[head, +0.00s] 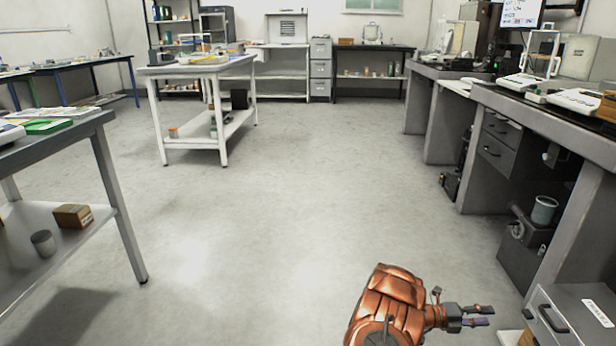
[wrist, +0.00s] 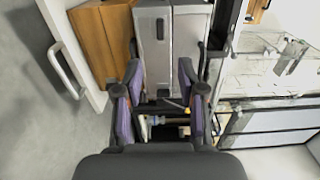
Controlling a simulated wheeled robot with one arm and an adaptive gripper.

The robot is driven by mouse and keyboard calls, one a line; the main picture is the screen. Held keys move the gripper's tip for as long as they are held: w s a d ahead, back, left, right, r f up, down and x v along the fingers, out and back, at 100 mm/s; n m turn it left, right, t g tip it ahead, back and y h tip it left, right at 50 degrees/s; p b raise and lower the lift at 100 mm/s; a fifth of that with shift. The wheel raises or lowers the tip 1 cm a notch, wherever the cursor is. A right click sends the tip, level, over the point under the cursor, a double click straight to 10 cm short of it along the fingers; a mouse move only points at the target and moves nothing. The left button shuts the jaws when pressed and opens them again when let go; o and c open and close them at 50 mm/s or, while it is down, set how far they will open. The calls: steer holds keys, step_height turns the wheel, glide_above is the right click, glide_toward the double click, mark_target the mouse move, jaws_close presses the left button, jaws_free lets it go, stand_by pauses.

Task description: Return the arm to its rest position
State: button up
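My gripper (head: 484,316) shows at the bottom right of the head view, at the end of my copper-coloured arm. It points right, toward the dark workbench. In the wrist view my gripper (wrist: 160,100) has its two purple-sided fingers apart, with a gap between them. Nothing is held between the fingers. Behind the gap are a grey cabinet-like body and a dark opening with small items, too unclear to name.
A dark workbench (head: 545,118) with drawers and balances runs along the right. A grey drawer unit (head: 575,318) stands close right of my gripper. A table (head: 110,150) is at left, a white cart (head: 190,73) farther back. The middle floor (head: 270,220) is clear.

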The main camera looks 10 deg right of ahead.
steer(key=w+a+r+n+t+y+p, duration=0.3)
steer(key=w+a+r+n+t+p, duration=0.25)
steer(key=w, duration=0.45)
steer(key=w+a+r+n+t+y+p, duration=0.2)
steer(key=w+a+r+t+y+p, duration=0.15)
steer(key=w+a+r, duration=0.55)
steer(key=w+a+r+n+t+y+p, duration=0.55)
steer(key=w+a+r, duration=0.4)
steer(key=a, duration=0.25)
steer(key=s+a+r+n+y+p, duration=0.3)
steer(key=a+r+n+y+p, duration=0.4)
steer(key=a+r, duration=1.1)
steer(key=s+a+r+n+g+y+p, duration=0.2)
steer(key=s+a+r+n+p, duration=0.35)
steer(key=s+r, duration=0.35)
steer(key=s+a+r+n+g+y+p, duration=0.15)
steer(key=s+a+r+n+p, duration=0.45)
steer(key=s, duration=0.6)
steer(key=s+d+r+n+g+h+p, duration=0.1)
steer(key=s+d+r+n+g+p, duration=0.1)
steer(key=s, duration=0.9)
steer(key=s+d+r+n+g+h+p, duration=0.2)
steer(key=s+d+r+p, duration=0.3)
steer(key=s, duration=0.6)
steer(key=s+d+r+n+g+h+p, duration=0.2)
steer(key=s+d+r+n+g+p, duration=0.1)
steer(key=s, duration=0.8)
steer(key=shift+s+d+r+n+g+p, duration=0.25)
steer(key=shift+d+n+g+p, duration=0.1)
steer(key=shift+d+g+p, duration=0.3)
